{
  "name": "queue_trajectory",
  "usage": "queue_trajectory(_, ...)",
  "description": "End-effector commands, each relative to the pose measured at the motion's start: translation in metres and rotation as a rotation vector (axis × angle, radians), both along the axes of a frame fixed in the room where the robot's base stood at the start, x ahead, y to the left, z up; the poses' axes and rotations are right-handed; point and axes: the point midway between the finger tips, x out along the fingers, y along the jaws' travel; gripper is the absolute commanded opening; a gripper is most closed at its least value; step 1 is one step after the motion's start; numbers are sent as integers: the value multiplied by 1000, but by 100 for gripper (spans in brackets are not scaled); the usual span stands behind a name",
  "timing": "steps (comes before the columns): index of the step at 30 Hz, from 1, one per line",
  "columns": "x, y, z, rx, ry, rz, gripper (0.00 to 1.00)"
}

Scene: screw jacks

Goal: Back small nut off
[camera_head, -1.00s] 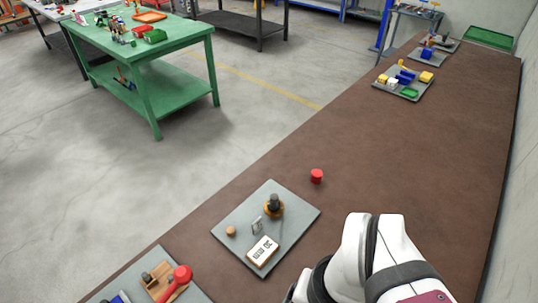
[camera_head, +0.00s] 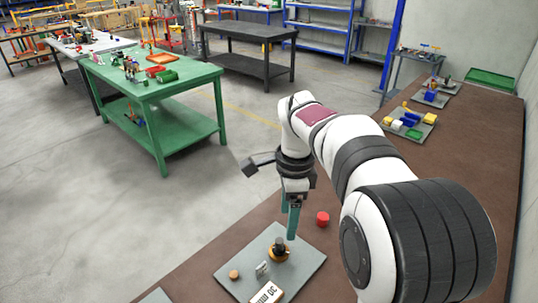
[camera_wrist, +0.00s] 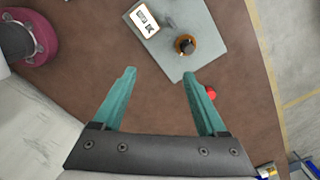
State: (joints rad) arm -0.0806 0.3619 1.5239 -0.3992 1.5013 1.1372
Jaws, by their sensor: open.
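A screw jack (camera_head: 279,254) with an orange-brown round base and a dark top stands upright on a grey plate (camera_head: 308,258). In the wrist view the jack (camera_wrist: 186,46) shows from above, beyond my fingertips. I cannot tell the small nut apart from the dark top. My gripper (camera_head: 289,224) has teal fingers pointing down above the back of the plate, close to the jack in the picture.
The plate also holds a tan round piece (camera_head: 234,274), a small metal piece (camera_head: 262,268) and a white label block (camera_head: 265,293). A red cylinder (camera_head: 323,218) stands on the brown bench just off the plate. Other plates with coloured parts (camera_head: 408,122) lie farther along the bench.

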Motion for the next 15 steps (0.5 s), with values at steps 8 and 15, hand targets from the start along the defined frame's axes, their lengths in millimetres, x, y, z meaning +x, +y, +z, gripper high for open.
queue_trajectory(8,68,9,-42,-39,-2,-303,75)
queue_trajectory(15,67,9,-105,-38,1,-303,75)
